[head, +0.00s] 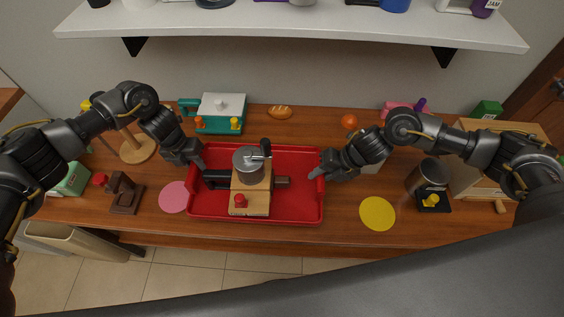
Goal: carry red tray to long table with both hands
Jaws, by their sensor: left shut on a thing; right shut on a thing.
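The red tray (302,212) is in the middle of the head view, over the wooden table and close to its front edge. A wooden block device with a grey metal pot (249,166) and a red knob stands in it. My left gripper (198,168) is shut on the tray's left side wall. My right gripper (318,174) is shut on the tray's right side wall. The tray looks level. I cannot tell whether its underside touches the table.
A white shelf (290,27) hangs above the back. Tiled floor (190,272) lies in front.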

